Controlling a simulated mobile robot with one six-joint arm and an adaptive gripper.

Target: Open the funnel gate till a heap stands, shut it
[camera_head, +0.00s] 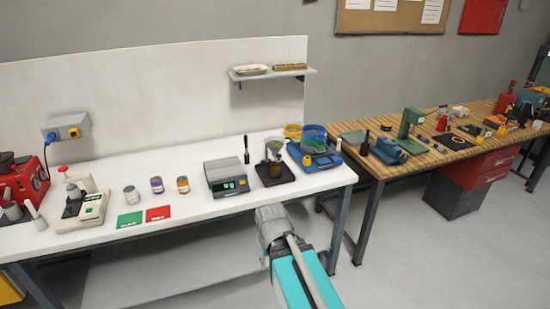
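The funnel (275,144) stands on a small stand with a dark square base (274,175), near the right end of the white bench. Something olive-brown shows beneath the funnel's mouth, too small to make out. The gate cannot be made out at this size, and I cannot tell whether it is open or shut. No heap can be made out on the base. My arm, teal with a grey joint, rises from the bottom edge in front of the bench. My gripper cannot be seen in this view.
A scale with a green display (226,176) stands left of the funnel. A blue device with stacked sieves (314,140) stands close on its right. A dark-handled brush (246,149) is behind. The white bench (213,208) is clear along its front edge.

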